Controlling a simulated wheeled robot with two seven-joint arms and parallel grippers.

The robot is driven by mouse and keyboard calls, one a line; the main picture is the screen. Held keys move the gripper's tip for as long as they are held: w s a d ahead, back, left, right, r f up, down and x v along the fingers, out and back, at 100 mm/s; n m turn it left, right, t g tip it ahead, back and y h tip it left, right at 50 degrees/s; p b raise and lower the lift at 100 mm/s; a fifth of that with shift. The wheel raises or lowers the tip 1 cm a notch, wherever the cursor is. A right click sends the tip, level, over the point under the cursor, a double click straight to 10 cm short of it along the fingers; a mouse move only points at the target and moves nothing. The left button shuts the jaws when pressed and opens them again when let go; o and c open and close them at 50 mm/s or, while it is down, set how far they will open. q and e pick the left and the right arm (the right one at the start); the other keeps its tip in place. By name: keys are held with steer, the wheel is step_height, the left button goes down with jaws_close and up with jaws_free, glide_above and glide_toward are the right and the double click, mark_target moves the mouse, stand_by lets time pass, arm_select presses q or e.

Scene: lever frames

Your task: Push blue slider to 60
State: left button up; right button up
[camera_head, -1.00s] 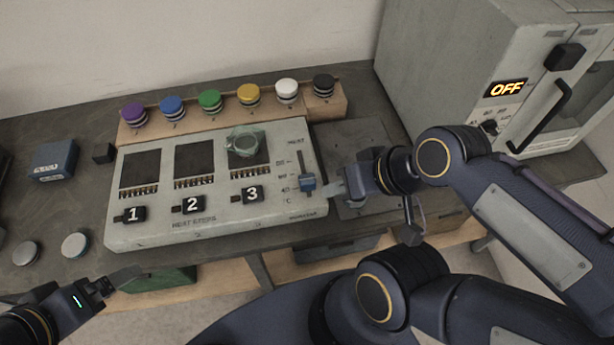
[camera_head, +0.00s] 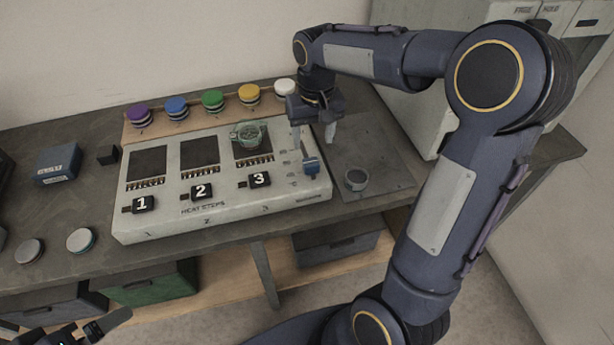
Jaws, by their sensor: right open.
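The blue slider (camera_head: 311,166) sits in a slot at the right end of the pale control panel (camera_head: 165,222), in the lower part of its track. The scale marks beside it are too small to read surely. My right gripper (camera_head: 314,139) is open and points down, its two fingers spread just above and behind the slider in the picture. The fingers hide the upper part of the slot. I cannot tell whether either finger touches the slider. My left gripper (camera_head: 118,318) shows only partly at the lower left edge, away from the panel.
Numbered black switches (camera_head: 201,192) line the panel front, and a clear glass dish (camera_head: 246,134) sits on its third plate. Coloured buttons (camera_head: 212,100) stand on a wooden strip behind. A round grey piece (camera_head: 356,180) lies on a dark plate at the right. A grey cabinet (camera_head: 440,140) stands beyond.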

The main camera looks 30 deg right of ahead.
mark_target(311, 162)
steer(key=shift+w+f, duration=0.35)
steer(key=shift+f, duration=4)
jaws_close()
steer(key=shift+w+r, duration=0.15)
steer(key=shift+w, duration=0.15)
steer(key=w, duration=0.2)
steer(key=w+d, duration=0.1)
steer(key=shift+w, duration=0.35)
steer(key=shift+s, duration=0.25)
jaws_free()
